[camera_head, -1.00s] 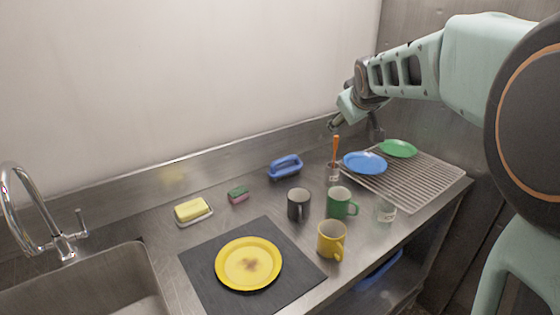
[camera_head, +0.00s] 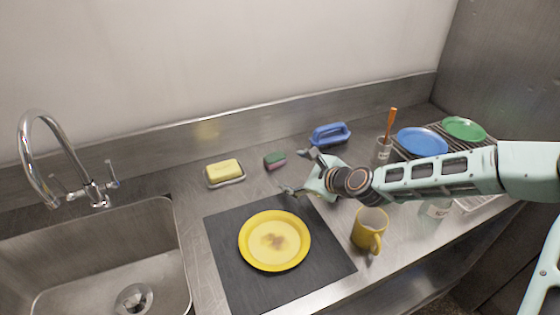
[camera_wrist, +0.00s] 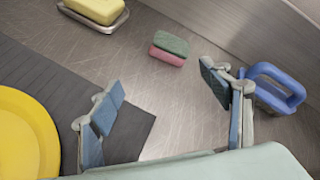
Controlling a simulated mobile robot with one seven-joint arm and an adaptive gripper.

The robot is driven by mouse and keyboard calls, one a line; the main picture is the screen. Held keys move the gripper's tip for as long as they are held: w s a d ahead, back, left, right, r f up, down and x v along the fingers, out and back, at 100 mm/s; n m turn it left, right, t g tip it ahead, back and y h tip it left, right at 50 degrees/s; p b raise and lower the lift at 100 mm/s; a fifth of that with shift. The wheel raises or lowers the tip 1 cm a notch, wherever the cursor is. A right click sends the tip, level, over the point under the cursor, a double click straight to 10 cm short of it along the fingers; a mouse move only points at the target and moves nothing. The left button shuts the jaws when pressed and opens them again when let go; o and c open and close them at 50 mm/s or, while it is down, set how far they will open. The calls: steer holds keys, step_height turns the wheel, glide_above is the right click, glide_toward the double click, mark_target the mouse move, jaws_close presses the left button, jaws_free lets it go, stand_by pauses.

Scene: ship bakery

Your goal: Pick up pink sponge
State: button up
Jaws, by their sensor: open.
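The pink sponge (camera_head: 275,165) is a small block with a green top layer and a pink lower layer. It lies on the steel counter behind the dark mat. In the wrist view the sponge (camera_wrist: 168,53) lies beyond my fingertips, a little right of centre. My gripper (camera_head: 294,171) is low over the counter, to the right of the sponge and in front of it. In the wrist view my gripper (camera_wrist: 160,88) is open, its two blue-padded fingers wide apart with nothing between them. It does not touch the sponge.
A yellow sponge on a dish (camera_head: 240,180) sits left of the pink sponge. A blue-handled brush (camera_head: 330,134) lies close to my right finger. A yellow plate (camera_head: 262,263) rests on the dark mat (camera_head: 232,287). A yellow mug (camera_head: 364,232) stands below my arm. The sink is at left.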

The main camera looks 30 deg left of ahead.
mark_target(278, 161)
steer(key=m, duration=0.3)
steer(key=a+f+m, duration=0.1)
steer(key=m, duration=0.1)
steer(key=shift+w+t+y+b, duration=0.3)
steer(key=shift+w+t+y, duration=0.1)
steer(key=m, duration=0.1)
steer(key=w+m, duration=0.1)
steer(key=shift+a+m, duration=0.15)
steer(key=shift+m, duration=0.25)
steer(key=shift+t, duration=0.3)
steer(key=shift+r+p+x, duration=0.2)
steer(key=shift+p+x, duration=0.5)
steer(key=shift+x, duration=4.6)
steer(key=shift+a, duration=0.1)
steer(key=c, duration=0.8)
